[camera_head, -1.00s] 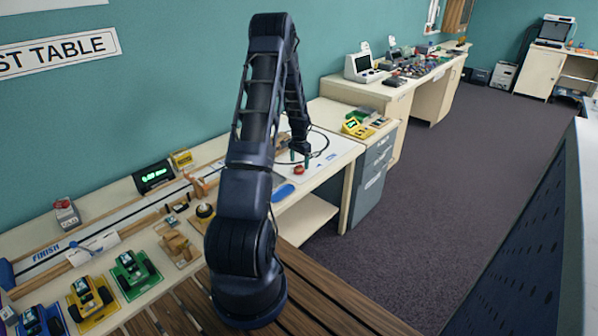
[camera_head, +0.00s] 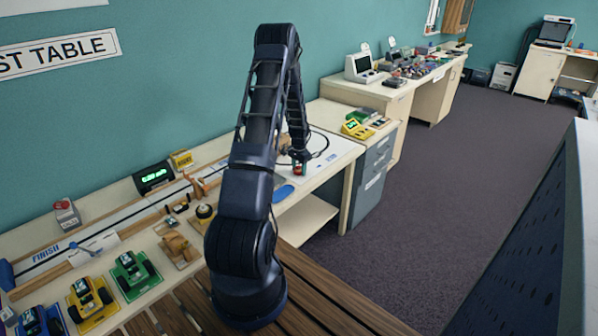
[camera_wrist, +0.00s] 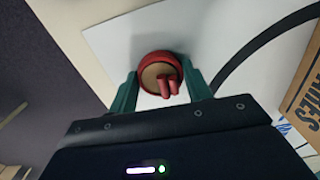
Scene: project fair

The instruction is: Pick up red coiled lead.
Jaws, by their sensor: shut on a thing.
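The red coiled lead (camera_wrist: 158,64) is a small round red coil with a tan middle and red plug ends. In the wrist view it sits between the two green fingers of my gripper (camera_wrist: 160,88), which are shut on its sides. In the head view the red coiled lead (camera_head: 299,170) shows as a small red spot at the tips of my gripper (camera_head: 300,165), over the white sheet at the right end of the test table. Whether the lead still touches the sheet is hard to tell.
A black curved line (camera_head: 322,146) marks the white sheet (camera_head: 325,165). A brown cardboard piece (camera_wrist: 303,90) lies at right in the wrist view. Green (camera_head: 133,272) and yellow (camera_head: 90,297) toy cars stand at the table's near left. A drawer cabinet (camera_head: 374,165) with yellow device stands beyond.

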